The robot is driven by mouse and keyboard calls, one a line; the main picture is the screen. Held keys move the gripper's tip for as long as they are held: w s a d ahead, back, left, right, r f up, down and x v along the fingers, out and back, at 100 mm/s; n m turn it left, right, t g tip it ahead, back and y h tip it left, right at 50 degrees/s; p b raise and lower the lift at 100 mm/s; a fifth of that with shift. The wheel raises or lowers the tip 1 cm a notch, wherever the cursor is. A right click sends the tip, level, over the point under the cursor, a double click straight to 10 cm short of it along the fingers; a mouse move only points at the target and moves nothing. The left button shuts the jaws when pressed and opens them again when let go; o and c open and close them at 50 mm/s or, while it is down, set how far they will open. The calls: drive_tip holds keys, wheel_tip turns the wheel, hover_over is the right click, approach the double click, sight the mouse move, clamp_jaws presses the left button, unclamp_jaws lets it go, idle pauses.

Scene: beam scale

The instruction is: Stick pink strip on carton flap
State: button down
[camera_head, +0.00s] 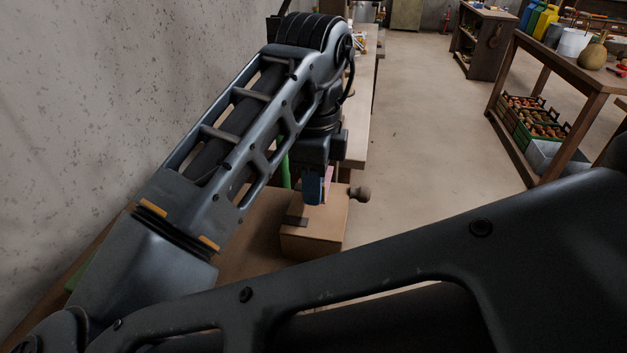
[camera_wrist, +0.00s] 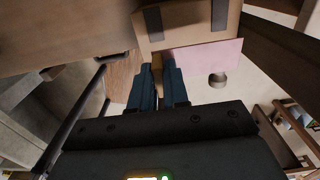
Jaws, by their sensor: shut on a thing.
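The brown carton (camera_head: 312,238) stands on the wooden bench below my gripper, with a dark patch (camera_head: 296,221) on its top. In the wrist view, the carton (camera_wrist: 188,34) fills the top middle, with two dark patches on it. My gripper (camera_head: 315,197) points down at the carton's top, and its dark blue fingers show in the wrist view (camera_wrist: 160,72). Only a sliver of the strip (camera_head: 329,177) shows in the head view. I cannot tell whether it touches the flap.
A green upright (camera_head: 283,165) stands behind my arm. The concrete wall (camera_head: 80,110) is close on the left. Open floor (camera_head: 430,130) lies right, with a shelved table (camera_head: 545,60) holding crates beyond.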

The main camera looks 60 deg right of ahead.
sight(314, 223)
drive_tip(key=shift+f+b, duration=1.8)
drive_tip(key=shift+f, duration=0.7)
drive_tip(key=shift+f, duration=0.15)
drive_tip(key=c, duration=1)
unclamp_jaws()
drive_tip(key=shift+c, duration=0.2)
wheel_tip(314, 223, up, 8)
drive_tip(key=shift+f, duration=0.1)
